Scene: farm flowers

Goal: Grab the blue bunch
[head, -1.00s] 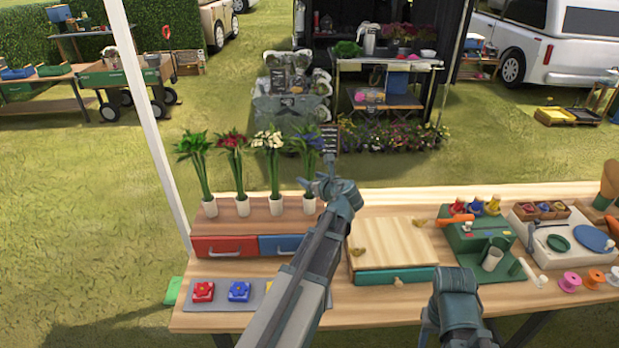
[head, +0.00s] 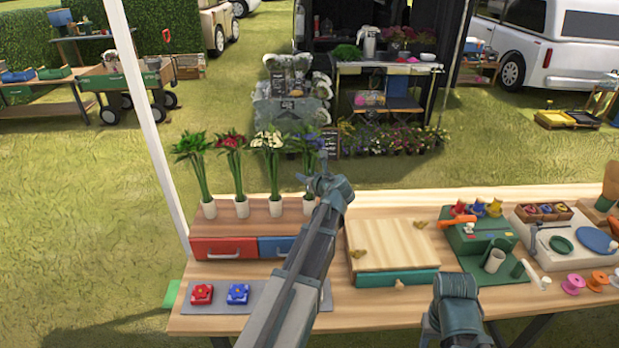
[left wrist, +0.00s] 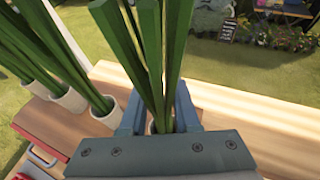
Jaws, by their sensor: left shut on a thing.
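The blue bunch (head: 307,145) stands at the right end of the row of flower bunches, its green stems in a white vase (head: 308,206). My left gripper (head: 319,181) is at its stems, between the flowers and the vase. In the left wrist view the thick green stems (left wrist: 160,50) run between the two fingers of the left gripper (left wrist: 158,115), which is shut on them. The vase below is mostly hidden there. My right arm shows at the lower right of the head view; its fingers are not clear.
Other bunches stand close by on the left: white (head: 268,141), red (head: 231,142) and a green-leaved one (head: 192,145). They share a wooden drawer unit (head: 222,248). A wooden-lidded box (head: 392,245) lies to the right. Free air is above the bunches.

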